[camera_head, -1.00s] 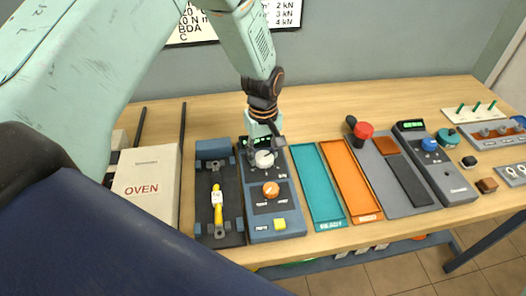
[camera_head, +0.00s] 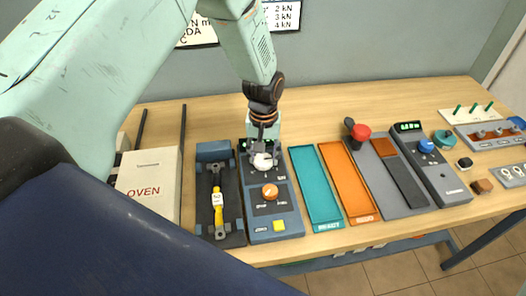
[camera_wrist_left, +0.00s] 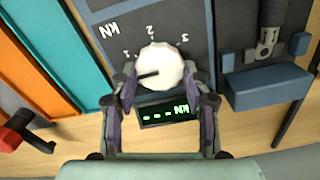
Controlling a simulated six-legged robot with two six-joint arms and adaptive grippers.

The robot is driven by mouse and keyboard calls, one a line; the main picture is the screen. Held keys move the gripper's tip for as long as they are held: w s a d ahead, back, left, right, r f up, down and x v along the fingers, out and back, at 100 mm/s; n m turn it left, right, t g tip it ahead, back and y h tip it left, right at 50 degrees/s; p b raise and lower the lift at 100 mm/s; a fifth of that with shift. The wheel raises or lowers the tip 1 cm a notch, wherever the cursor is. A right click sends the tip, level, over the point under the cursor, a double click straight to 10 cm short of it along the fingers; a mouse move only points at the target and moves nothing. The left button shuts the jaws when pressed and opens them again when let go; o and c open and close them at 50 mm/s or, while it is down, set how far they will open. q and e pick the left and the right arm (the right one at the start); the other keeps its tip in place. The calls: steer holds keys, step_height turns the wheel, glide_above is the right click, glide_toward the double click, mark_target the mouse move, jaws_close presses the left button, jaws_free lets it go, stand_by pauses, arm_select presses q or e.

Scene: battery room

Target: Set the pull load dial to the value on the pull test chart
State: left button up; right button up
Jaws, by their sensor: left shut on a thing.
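The pull load dial is a white round knob (camera_wrist_left: 163,62) with a dark pointer line, on a dark grey test unit (camera_head: 275,237). In the left wrist view the numbers 1, 2, 3 and kN are around it, and the line points to the picture's left, below the 1. The green display (camera_wrist_left: 165,113) beside it shows dashes and kN. My left gripper (camera_head: 264,155) is shut on the dial, a finger on each side. The wall chart (camera_head: 283,15) shows rows ending in 2 kN, 3 kN and 4 kN; my arm hides part of it. My right gripper is not in view.
An orange knob (camera_head: 270,191) and a yellow button (camera_head: 279,225) are on the same unit. A fixture with a yellow-handled piece (camera_head: 217,200) is to its left, teal (camera_head: 316,187) and orange (camera_head: 349,182) trays to its right. An OVEN box (camera_head: 148,186) stands at left.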

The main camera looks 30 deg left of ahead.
arm_select(q)
steer(key=m, duration=0.3)
steer(key=shift+m+p, duration=0.3)
steer(key=shift+m, duration=0.1)
steer(key=m, duration=0.3)
steer(key=shift+d+m, duration=0.15)
steer(key=shift+m, duration=0.15)
steer(key=m, duration=0.3)
steer(key=shift+d+m+p, duration=0.1)
steer(key=shift+m+p, duration=0.2)
steer(key=shift+p, duration=0.1)
steer(key=m, duration=0.3)
steer(key=shift+m, duration=0.3)
steer(key=m, duration=0.3)
steer(key=shift+s+d+m, duration=0.1)
steer(key=shift+m, duration=0.2)
steer(key=m, duration=0.3)
steer(key=shift+m, duration=0.4)
steer(key=m, duration=0.4)
steer(key=shift+s, duration=0.15)
steer(key=shift+m, duration=1.8)
steer(key=shift+r, duration=0.1)
